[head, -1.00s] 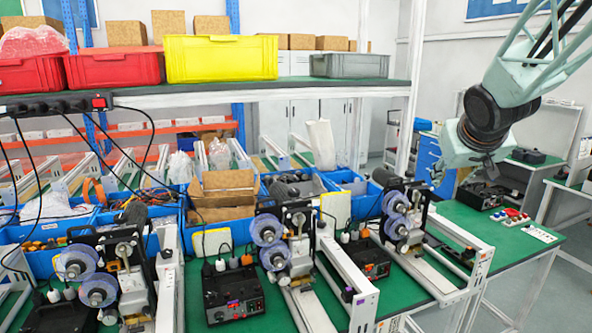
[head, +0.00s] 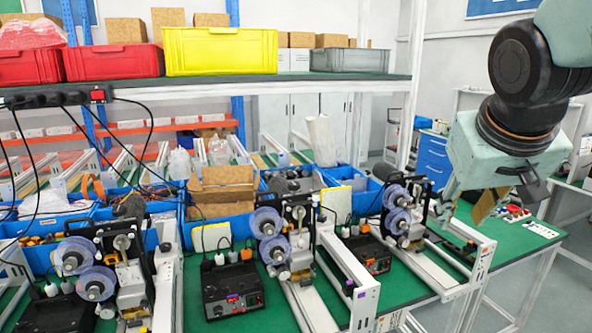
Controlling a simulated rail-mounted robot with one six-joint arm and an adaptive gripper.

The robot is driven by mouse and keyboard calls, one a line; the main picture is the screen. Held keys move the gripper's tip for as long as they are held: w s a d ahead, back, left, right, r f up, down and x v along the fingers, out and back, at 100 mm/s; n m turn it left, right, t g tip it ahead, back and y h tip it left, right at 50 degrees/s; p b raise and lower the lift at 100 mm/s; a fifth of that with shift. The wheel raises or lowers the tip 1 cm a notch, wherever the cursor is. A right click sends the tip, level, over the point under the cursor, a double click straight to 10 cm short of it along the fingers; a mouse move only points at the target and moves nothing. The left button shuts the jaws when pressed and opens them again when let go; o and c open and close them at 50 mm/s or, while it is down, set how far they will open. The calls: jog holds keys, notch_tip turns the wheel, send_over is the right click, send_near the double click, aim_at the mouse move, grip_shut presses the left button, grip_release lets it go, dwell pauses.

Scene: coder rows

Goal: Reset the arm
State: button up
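My arm comes in from the upper right in the head view, with a pale green link and dark joints. My gripper (head: 468,208) hangs at its lower end, above the right end of the green table (head: 540,262). It is to the right of the rightmost coder machine (head: 402,215) and appears apart from it. Two finger parts show with a gap between them, one at the left and one brownish one at the right. Nothing shows between them. The arm hides part of the table's right end.
Coder machines with purple reels, such as the middle one (head: 272,240), stand in a row on the table. A black control box (head: 232,288) stands by it. Blue bins (head: 228,232) line the back. A yellow crate (head: 221,54) sits on the shelf above. Small red and white parts (head: 518,214) lie at right.

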jog(key=s+a+f+g, duration=0.1)
jog(key=s+a+f, duration=0.1)
jog(key=s, duration=0.6)
jog(key=s+a+f+y+b, duration=0.1)
jog(key=s+a+f, duration=0.1)
jog(key=s+a, duration=0.3)
jog(key=s+a+f+g+y+b, duration=0.1)
jog(key=s+a+f, duration=0.2)
jog(key=s, duration=0.9)
jog(key=shift+a+n+g, duration=0.25)
jog(key=shift+n+g, duration=0.05)
jog(key=shift+n, duration=0.1)
jog(key=shift+o, duration=0.7)
jog(key=shift+w, duration=0.1)
